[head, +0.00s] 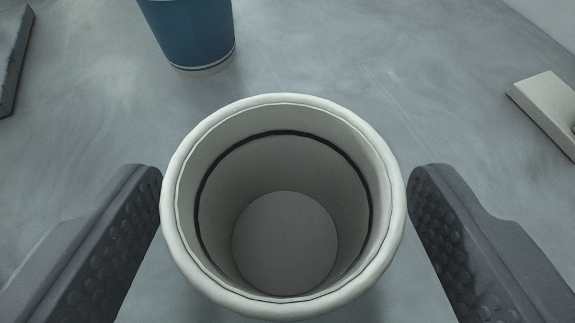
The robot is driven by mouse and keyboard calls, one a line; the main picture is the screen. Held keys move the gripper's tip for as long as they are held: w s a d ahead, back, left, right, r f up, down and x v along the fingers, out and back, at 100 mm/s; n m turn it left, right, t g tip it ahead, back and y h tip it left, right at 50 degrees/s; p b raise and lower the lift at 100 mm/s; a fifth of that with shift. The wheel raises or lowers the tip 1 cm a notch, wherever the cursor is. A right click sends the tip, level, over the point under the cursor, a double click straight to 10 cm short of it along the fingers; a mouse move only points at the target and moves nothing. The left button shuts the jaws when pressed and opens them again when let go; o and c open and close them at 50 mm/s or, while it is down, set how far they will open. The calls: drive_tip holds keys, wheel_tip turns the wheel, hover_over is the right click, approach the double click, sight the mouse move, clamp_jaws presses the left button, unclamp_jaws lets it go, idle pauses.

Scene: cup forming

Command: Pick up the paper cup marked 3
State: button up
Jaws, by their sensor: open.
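A white paper cup (285,240) stands upright with its open mouth facing me, in the lower middle of the head view. Its inside is empty, with a dark ring line below the rim. No mark 3 shows, as its outer side is hidden from this angle. My gripper (285,195) is open, with one dark studded finger at the left and one at the right of the cup. The fingertips are close to the rim on both sides; I cannot tell whether they touch it.
A blue cup (192,32) stands behind the white cup at the top left, partly cut off. A pale block-like object (548,108) lies at the right edge, and a dark object (12,60) at the left edge.

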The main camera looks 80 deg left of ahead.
drive_tip(key=shift+x, duration=0.85)
drive_tip(key=c, duration=1)
